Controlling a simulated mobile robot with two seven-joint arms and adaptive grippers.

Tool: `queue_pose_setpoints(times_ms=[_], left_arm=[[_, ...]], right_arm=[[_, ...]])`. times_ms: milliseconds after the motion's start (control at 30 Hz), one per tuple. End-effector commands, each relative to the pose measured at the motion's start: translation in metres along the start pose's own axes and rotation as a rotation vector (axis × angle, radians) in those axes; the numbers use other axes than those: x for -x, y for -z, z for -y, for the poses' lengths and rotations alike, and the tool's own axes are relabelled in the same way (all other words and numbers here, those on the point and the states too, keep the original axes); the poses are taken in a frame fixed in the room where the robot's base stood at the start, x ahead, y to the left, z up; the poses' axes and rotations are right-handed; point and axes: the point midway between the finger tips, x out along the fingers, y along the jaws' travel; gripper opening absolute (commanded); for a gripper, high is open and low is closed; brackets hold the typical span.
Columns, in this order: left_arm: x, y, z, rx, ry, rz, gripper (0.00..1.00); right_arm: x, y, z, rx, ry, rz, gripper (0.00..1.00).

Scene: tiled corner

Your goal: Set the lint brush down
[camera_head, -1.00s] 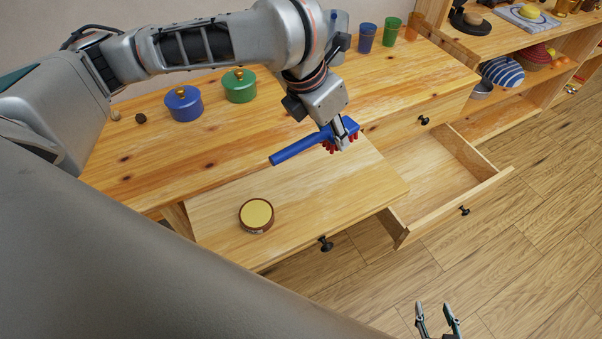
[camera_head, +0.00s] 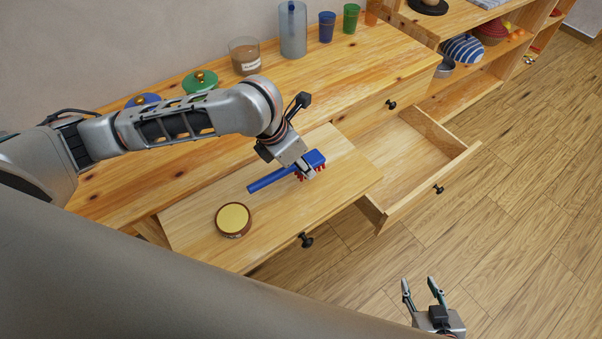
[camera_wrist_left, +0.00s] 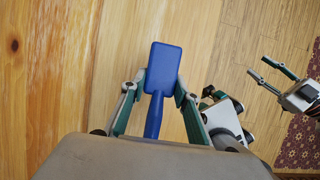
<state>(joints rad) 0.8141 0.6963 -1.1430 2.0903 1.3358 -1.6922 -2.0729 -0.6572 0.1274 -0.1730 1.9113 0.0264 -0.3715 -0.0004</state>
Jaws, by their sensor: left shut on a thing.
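The blue lint brush (camera_head: 272,179) with red tips on its underside is held by my left gripper (camera_head: 307,172). It is over the pale pulled-out wooden panel (camera_head: 200,206) with a black knob, its handle pointing left. I cannot tell whether it touches the panel. In the left wrist view the blue brush (camera_wrist_left: 163,68) sits between the fingers of my left gripper (camera_wrist_left: 156,92), its broad flat back facing the camera. My right gripper (camera_head: 423,290) is empty and open above the floor at the lower right, and also shows in the left wrist view (camera_wrist_left: 270,72).
An open empty drawer (camera_head: 405,158) is to the right. Lidded pots, a candle jar (camera_head: 245,56) and cups (camera_head: 327,27) stand on the higher top behind.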

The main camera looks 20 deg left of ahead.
Motion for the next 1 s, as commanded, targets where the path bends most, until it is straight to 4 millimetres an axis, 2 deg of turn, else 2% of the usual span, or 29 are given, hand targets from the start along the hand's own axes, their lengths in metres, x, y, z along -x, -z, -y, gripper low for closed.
queue_pose_setpoints(times_ms=[167,400,767,800,833,1000], left_arm=[[-0.012,0.005,0.0,0.001,0.001,0.0,0.06],[-0.04,0.016,0.001,0.002,0.001,0.0,0.06],[-0.044,0.018,0.0,0.0,-0.001,0.001,0.06],[-0.044,0.018,0.0,0.0,-0.001,0.001,0.38],[-0.044,0.018,0.0,0.0,-0.001,0.001,0.46],[-0.044,0.018,0.0,0.0,-0.001,0.001,0.47]], right_arm=[[-0.001,0.002,0.001,-0.001,0.001,-0.003,0.4],[-0.001,0.005,0.002,-0.006,0.0,-0.006,0.4],[-0.001,0.005,0.002,-0.013,-0.003,-0.005,0.4],[-0.001,0.005,0.002,-0.013,-0.003,-0.005,0.4],[-0.001,0.005,0.002,-0.013,-0.003,-0.005,0.4],[-0.001,0.004,0.001,-0.012,-0.004,-0.004,0.4]])
